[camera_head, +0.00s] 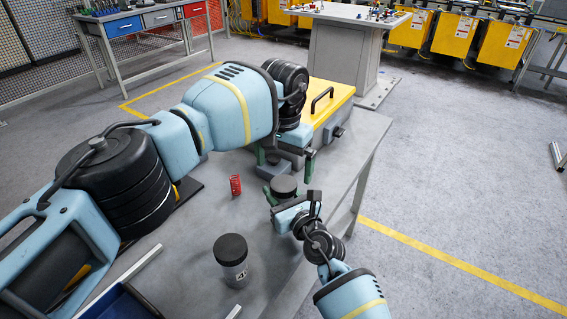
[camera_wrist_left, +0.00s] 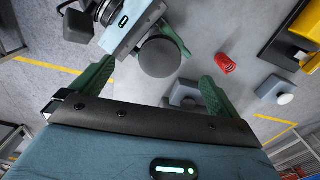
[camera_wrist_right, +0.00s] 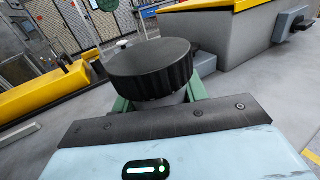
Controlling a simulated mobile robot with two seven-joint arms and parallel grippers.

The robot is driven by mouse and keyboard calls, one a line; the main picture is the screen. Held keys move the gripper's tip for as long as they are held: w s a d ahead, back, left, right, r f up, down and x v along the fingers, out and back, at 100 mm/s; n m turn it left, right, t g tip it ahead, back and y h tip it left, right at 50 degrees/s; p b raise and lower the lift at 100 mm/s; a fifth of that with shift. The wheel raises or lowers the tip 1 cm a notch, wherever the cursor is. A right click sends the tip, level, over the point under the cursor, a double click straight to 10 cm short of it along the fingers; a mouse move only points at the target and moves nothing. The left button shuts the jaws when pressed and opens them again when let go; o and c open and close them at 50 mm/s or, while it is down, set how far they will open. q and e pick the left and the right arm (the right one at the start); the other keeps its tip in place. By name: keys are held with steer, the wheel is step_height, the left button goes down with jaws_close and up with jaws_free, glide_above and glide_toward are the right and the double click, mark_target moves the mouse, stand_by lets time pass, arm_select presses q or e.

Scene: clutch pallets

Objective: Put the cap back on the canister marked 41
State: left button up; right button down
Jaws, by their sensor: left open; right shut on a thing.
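A black ribbed cap (camera_wrist_right: 150,68) sits on a grey cylindrical body (camera_wrist_right: 174,98), seemingly a canister, in the right wrist view. My right gripper (camera_head: 288,208) is shut on this body below the cap. The cap also shows from above in the left wrist view (camera_wrist_left: 160,57). Any marking on the held body is hidden. My left gripper (camera_head: 284,164) is open and empty, with its green fingers above and behind the cap, apart from it. A second canister (camera_head: 236,274) stands upright at the table's front, with a dark top; its label begins with 4, the rest unclear.
A red spring (camera_head: 235,184) stands on the grey table (camera_head: 190,250), left of the held canister. A grey and yellow housing (camera_head: 325,110) with a handle is at the table's back. A blue bin (camera_head: 125,303) is at the front left. Bare tabletop surrounds the standing canister.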

arm_select(q)
step_height(320, 180, up, 8)
steer(key=shift+f, duration=0.25)
arm_select(e)
steer(key=c, duration=0.7)
jaws_free()
steer(key=p+v, duration=0.1)
steer(key=v, duration=0.6)
steer(key=shift+r+p, duration=0.15)
steer(key=shift+p, duration=0.2)
arm_select(q)
steer(key=shift+t, duration=0.3)
step_height(320, 180, up, 5)
steer(key=shift+s, duration=0.15)
arm_select(e)
steer(key=shift+s+d, duration=0.25)
steer(key=shift+s, duration=0.1)
